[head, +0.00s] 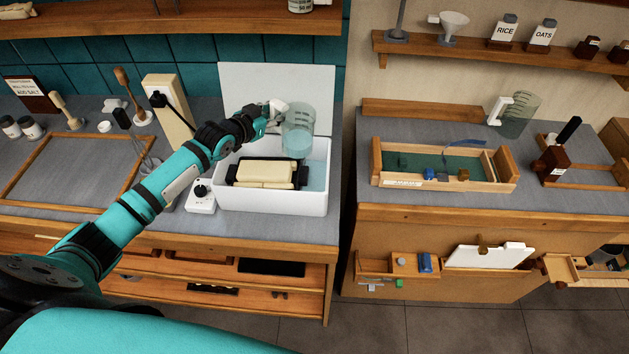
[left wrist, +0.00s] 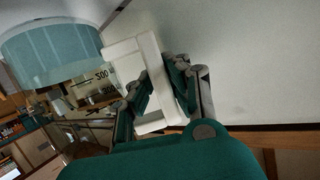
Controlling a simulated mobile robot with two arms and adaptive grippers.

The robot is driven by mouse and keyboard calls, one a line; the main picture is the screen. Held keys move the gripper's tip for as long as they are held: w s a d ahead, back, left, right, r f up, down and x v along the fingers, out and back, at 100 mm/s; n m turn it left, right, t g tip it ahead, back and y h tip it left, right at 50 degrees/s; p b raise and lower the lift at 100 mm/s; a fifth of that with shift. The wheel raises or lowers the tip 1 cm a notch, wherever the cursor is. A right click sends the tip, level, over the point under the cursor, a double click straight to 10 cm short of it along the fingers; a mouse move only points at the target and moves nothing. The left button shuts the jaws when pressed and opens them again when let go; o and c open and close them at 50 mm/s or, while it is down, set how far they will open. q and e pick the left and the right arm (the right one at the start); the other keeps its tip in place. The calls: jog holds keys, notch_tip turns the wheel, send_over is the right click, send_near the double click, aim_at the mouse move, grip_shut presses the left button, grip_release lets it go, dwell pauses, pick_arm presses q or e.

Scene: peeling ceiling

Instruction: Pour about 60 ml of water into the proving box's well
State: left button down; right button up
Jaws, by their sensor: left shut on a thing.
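The white proving box (head: 272,203) stands on the left counter with its white lid (head: 285,85) raised behind it. A cream block in a dark holder (head: 266,174) sits inside. A narrow bluish strip, the well (head: 317,178), lies along the box's right side. My left gripper (head: 268,114) is shut on the white handle (left wrist: 140,80) of a clear measuring jug (head: 298,132). The jug is held above the box's back right part, about upright, with bluish water in it. It also shows in the left wrist view (left wrist: 50,57), with 200 marked on it. My right gripper is out of view.
A white dial unit (head: 201,198) stands against the box's left front. A cream upright post (head: 167,108) and a whisk are further left. Another jug (head: 518,115) and a wooden tray (head: 440,180) are on the right counter, across a gap.

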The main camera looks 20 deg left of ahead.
aim_at(272, 102)
pick_arm(q)
jog(key=shift+r, duration=0.15)
jog(key=shift+r, duration=1.95)
jog(key=shift+f+b, duration=0.2)
jog(key=shift+b, duration=0.15)
jog(key=shift+r+h, duration=0.2)
jog(key=shift+h, duration=0.1)
jog(key=shift+f, duration=0.1)
